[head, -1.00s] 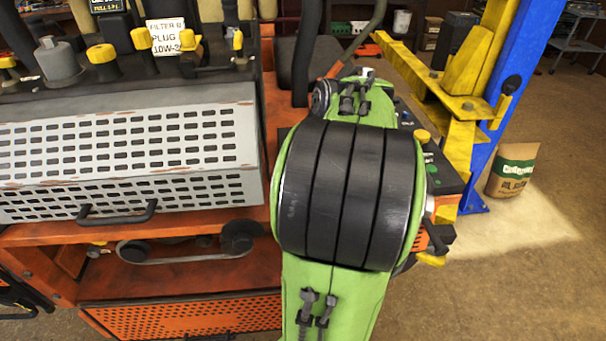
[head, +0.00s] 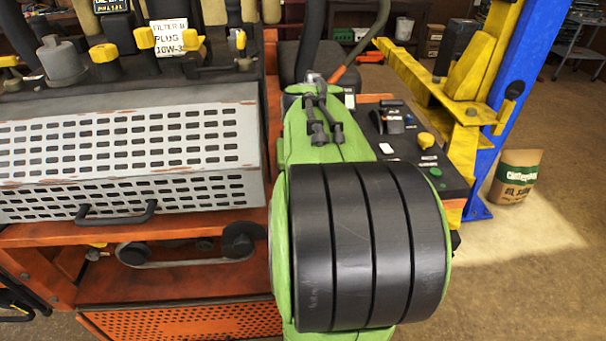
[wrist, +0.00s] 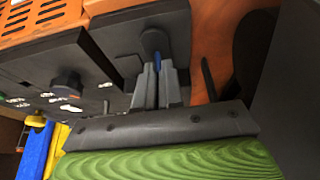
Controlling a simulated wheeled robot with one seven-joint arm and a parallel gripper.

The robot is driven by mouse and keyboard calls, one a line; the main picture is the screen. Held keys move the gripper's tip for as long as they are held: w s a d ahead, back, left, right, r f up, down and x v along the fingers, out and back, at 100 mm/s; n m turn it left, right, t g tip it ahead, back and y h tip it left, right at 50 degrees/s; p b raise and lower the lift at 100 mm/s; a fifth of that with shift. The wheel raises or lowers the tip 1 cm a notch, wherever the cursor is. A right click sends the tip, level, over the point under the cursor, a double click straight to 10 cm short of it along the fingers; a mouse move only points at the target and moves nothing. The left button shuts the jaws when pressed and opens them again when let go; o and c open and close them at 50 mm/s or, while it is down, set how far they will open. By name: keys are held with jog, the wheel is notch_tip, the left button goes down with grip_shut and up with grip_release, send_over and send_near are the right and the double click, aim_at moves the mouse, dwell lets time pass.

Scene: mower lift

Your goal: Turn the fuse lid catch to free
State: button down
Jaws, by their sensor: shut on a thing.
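In the wrist view my gripper (wrist: 157,78) has its two grey fingers close together, shut on a small piece at a dark grey box (wrist: 108,35). The piece appears to be the fuse lid catch (wrist: 157,60); a narrow blue part of it shows between the fingertips. A dark rounded shape (wrist: 153,40) lies just beyond the tips on the box. Most of the catch is hidden by the fingers, and its turn position cannot be read. In the head view my own arm hides the gripper and the catch.
A dark control panel (head: 405,150) with a yellow knob (head: 426,140) and a green button (head: 435,172) lies right of my arm. The yellow lift arm (head: 410,75) and blue post (head: 515,60) stand beyond it. A perforated grey guard (head: 125,140) is at left. Orange bodywork (wrist: 215,40) borders the box.

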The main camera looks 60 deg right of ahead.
dwell(0.4)
jog(key=c, duration=1.3)
grip_release()
jog(key=shift+w+d, duration=0.1)
jog(key=shift+o, duration=0.2)
jog(key=p+v, duration=0.4)
jog(key=v, duration=1.1)
jog(key=shift+s+r, duration=0.2)
jog(key=shift+r, duration=0.1)
